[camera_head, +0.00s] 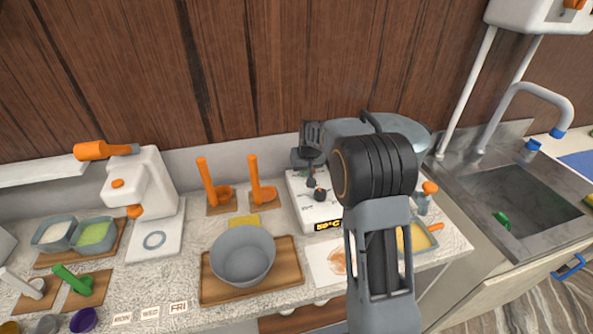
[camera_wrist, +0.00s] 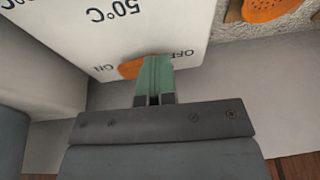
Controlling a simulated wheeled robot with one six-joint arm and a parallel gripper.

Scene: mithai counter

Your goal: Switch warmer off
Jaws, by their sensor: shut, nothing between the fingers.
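The warmer (camera_head: 308,207) is a white box on the counter near the wall, with a lit display reading about 50°C in the head view. In the wrist view its white face (camera_wrist: 95,45) shows upside-down 50°C, ON and OFF marks. An orange switch (camera_wrist: 131,69) sits between ON and OFF. My gripper (camera_wrist: 156,66) is shut and empty, its green fingers over the switch's right part on the OFF side. I cannot tell whether they touch it, nor the switch's setting. In the head view my arm hides the warmer's right part.
A grey pot (camera_head: 243,256) stands on a wooden board left of the warmer. Two orange-handled tools (camera_head: 263,192) stand behind it. A tray of yellow food (camera_head: 418,238) and an orange-capped bottle (camera_head: 426,198) are right of my arm. The sink (camera_head: 510,205) is further right.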

